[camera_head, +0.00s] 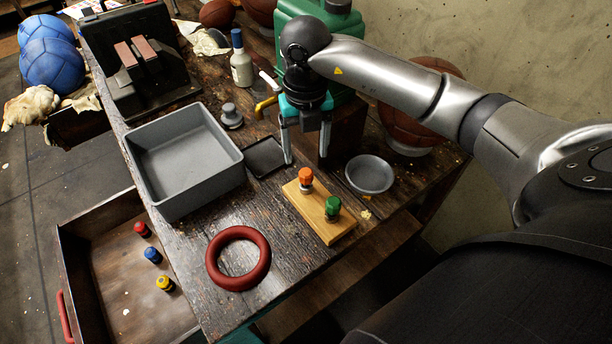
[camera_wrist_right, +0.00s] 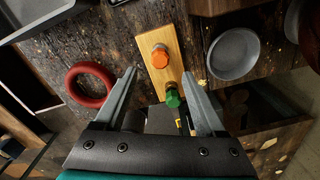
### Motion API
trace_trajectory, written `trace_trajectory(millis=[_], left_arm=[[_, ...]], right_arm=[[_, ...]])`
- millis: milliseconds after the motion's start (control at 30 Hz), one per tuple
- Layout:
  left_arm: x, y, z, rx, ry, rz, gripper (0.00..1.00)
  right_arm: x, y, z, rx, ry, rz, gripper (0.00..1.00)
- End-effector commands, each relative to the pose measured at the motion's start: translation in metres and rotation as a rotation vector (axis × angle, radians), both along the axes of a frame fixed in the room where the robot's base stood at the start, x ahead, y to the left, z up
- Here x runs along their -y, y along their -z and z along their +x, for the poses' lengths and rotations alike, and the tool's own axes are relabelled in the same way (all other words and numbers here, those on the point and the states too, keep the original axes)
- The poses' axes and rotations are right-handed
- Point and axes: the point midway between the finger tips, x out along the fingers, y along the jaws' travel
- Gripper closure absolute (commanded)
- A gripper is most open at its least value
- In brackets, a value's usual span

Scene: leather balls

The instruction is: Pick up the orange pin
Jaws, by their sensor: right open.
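The orange pin (camera_head: 306,178) stands upright in a wooden block (camera_head: 318,213) on the workbench, and it also shows in the right wrist view (camera_wrist_right: 160,57). A green pin (camera_head: 333,205) stands in the same block, at its nearer end. My right gripper (camera_head: 305,158) is above the bench, behind the block in the head view. It is open and empty, its fingers apart and pointing down. In the right wrist view the green pin (camera_wrist_right: 172,97) lies between the fingers in the picture, with the orange pin beyond it. My left gripper is not in view.
A grey bin (camera_head: 185,205), a black tray (camera_head: 266,170), a grey dish (camera_head: 369,174) and a red ring (camera_head: 238,259) surround the block. A glass bottle (camera_head: 241,65) and a green canister (camera_head: 290,22) stand behind. An open drawer (camera_head: 100,262) holds red, blue and yellow pins.

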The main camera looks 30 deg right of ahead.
Motion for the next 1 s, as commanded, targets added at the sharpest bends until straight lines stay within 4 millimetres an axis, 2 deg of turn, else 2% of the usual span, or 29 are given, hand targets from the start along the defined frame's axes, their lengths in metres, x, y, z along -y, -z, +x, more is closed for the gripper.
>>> trace_trajectory(millis=[100,333,633,933,1000], left_arm=[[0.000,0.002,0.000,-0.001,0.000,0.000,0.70],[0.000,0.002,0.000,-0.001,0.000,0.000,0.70],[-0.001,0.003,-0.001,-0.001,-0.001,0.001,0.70],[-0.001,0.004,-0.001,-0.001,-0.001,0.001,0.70],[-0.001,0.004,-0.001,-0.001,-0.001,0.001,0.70]], right_arm=[[-0.001,0.020,0.000,-0.003,-0.001,0.002,0.28],[-0.001,0.035,0.000,-0.001,-0.002,0.003,0.28],[0.001,0.076,0.000,-0.001,-0.002,0.003,0.28],[0.001,0.081,0.000,0.001,-0.003,0.002,0.28],[0.001,0.081,0.000,0.001,-0.003,0.002,0.36]])
